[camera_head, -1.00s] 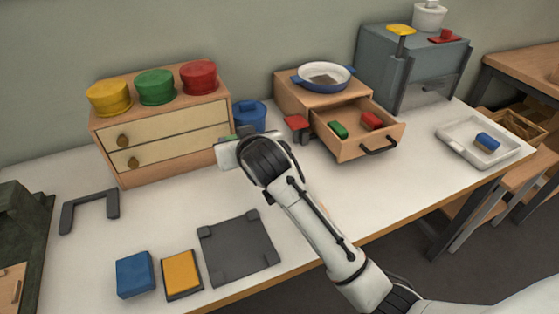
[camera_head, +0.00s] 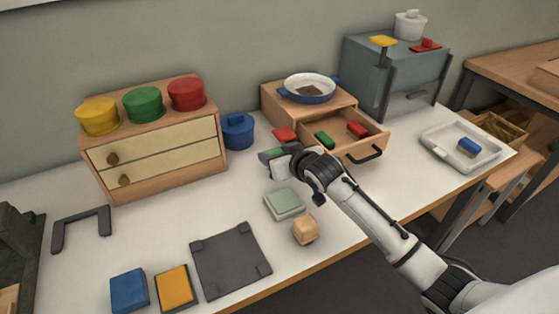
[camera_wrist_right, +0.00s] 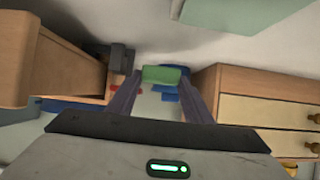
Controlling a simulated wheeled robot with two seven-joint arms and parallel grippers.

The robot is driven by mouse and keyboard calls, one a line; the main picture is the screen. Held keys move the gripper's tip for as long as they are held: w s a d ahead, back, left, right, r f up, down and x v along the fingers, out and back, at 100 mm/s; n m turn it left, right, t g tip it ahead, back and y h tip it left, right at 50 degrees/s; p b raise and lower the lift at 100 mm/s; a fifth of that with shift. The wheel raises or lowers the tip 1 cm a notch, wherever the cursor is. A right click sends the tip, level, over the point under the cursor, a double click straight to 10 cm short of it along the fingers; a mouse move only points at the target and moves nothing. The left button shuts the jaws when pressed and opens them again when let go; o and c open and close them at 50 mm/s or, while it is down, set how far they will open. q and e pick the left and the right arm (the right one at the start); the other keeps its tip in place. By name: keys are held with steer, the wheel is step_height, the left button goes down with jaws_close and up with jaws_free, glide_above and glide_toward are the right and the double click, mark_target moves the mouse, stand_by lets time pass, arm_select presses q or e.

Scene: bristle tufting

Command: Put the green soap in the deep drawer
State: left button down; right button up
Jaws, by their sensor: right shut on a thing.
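My right gripper (camera_head: 272,157) is shut on a small green block, the green soap (camera_wrist_right: 161,75), seen between the fingertips in the right wrist view. It is held left of the open drawer (camera_head: 372,144), apart from it. This drawer is pulled out of a low wooden cabinet (camera_head: 268,100) and holds a green block (camera_head: 324,140) and a red block (camera_head: 357,130). The frames do not show whether it is the deep one. Another wooden cabinet (camera_head: 88,160) on the left has two shut drawers with round knobs. My left gripper is not in view.
A blue pot (camera_head: 238,131) and a red piece (camera_head: 285,134) stand near the gripper. A pale green block (camera_head: 285,203), tan block (camera_head: 306,228) and dark mat (camera_head: 230,262) lie nearer the front. A white tray (camera_head: 435,150) is at right.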

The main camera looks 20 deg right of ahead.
steer(key=shift+d, duration=0.5)
steer(key=shift+d+f, duration=0.1)
steer(key=shift+f, duration=1.65)
steer(key=shift+f, duration=0.2)
steer(key=o, duration=1.1)
steer(key=shift+o, duration=0.2)
steer(key=shift+r, duration=0.1)
